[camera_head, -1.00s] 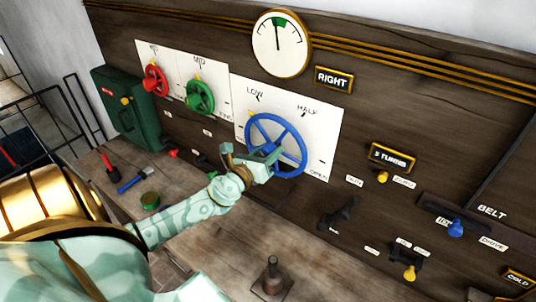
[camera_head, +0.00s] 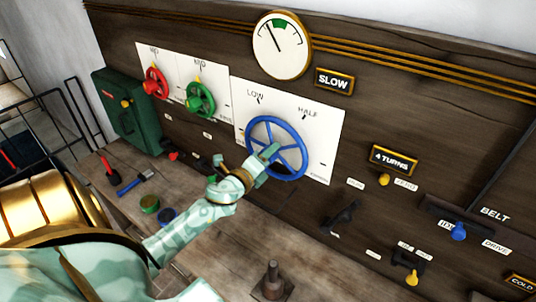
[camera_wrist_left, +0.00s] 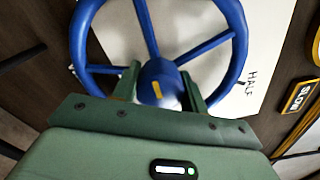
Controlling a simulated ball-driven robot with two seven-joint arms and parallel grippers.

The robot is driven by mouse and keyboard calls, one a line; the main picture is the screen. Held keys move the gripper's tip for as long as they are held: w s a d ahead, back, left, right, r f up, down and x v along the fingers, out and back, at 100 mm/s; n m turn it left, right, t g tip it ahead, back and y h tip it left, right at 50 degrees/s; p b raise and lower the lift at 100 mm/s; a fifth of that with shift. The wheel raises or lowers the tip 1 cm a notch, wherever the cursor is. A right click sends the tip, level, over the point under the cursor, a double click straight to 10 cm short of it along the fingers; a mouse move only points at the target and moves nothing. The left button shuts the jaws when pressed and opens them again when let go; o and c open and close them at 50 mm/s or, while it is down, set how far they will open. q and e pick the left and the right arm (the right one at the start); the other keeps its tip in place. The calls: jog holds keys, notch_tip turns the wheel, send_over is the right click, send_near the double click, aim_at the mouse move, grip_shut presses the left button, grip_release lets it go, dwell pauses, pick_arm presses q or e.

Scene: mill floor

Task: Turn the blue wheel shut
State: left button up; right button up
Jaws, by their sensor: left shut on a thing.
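The blue wheel (camera_head: 293,160), a spoked handwheel, is mounted on a white plate marked LOW and HALF. My left gripper (camera_head: 268,158) reaches it from the lower left and is shut on it. In the left wrist view, its two fingers (camera_wrist_left: 158,92) stand on either side of the wheel's hub, which has a yellow mark; the blue rim (camera_wrist_left: 236,45) curves beyond. The exact contact is partly hidden. The gauge (camera_head: 282,57) needle points up and left of the green zone. A sign (camera_head: 334,81) reads SLOW; another (camera_head: 394,160) reads 4 TURNS. My right gripper is out of view.
Smaller red (camera_head: 156,84) and green (camera_head: 201,100) wheels sit left of the plate. Black levers and yellow and blue knobs line the panel's right.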

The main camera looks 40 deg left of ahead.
pick_arm(q)
jog(key=shift+n, duration=0.3)
jog(key=o, duration=1)
jog(key=s+d+b, duration=0.1)
jog(key=s+b, duration=0.2)
jog(key=s, duration=1.3)
jog(key=shift+d+f, duration=0.15)
jog(key=shift+d, duration=0.15)
jog(key=shift+s, duration=0.1)
